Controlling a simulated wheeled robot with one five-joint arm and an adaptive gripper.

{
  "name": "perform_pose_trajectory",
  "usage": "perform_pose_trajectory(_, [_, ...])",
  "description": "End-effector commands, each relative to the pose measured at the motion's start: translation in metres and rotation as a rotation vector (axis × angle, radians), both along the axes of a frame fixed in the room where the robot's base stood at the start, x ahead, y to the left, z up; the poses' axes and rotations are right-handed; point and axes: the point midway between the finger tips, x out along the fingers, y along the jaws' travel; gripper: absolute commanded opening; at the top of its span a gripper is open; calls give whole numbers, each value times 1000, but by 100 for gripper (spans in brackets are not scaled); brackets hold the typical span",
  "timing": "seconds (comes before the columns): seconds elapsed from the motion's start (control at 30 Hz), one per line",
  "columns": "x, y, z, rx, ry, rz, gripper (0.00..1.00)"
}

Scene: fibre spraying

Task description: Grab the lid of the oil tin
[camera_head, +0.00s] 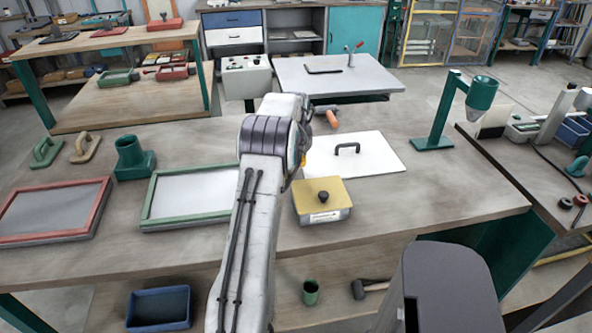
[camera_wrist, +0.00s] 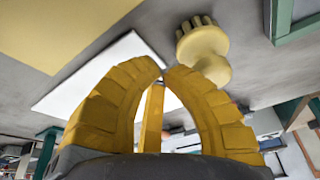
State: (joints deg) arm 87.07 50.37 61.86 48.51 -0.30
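The oil tin (camera_head: 322,215) stands on the wooden workbench, just right of my arm in the head view. Its flat yellow lid (camera_head: 335,187) is on it, with a dark round knob (camera_head: 323,196) in the middle. In the wrist view, a flat yellow surface (camera_wrist: 50,30) fills the upper left corner and looks like the lid; its knob is not visible there. My gripper (camera_wrist: 162,68) has yellow ridged fingers with tips almost touching and nothing seen held at them. It is apart from the lid.
A white board (camera_head: 370,160) with a black handle lies behind the tin. A green-framed screen (camera_head: 190,220) lies left of my arm. A green funnel stand (camera_head: 437,143) stands to the right. A pale yellow ridged piece (camera_wrist: 203,48) shows near the fingertips. Bench right of the tin is clear.

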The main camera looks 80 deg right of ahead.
Motion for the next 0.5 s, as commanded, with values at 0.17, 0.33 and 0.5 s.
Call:
perform_pose_trajectory(0.17, [1, -5, -20, -1, 0, 0, 0])
perform_pose_trajectory(0.33, [0, 8, -20, -1, 0, 0, 0])
perform_pose_trajectory(0.5, [-1, 19, -20, 1, 0, 0, 0])
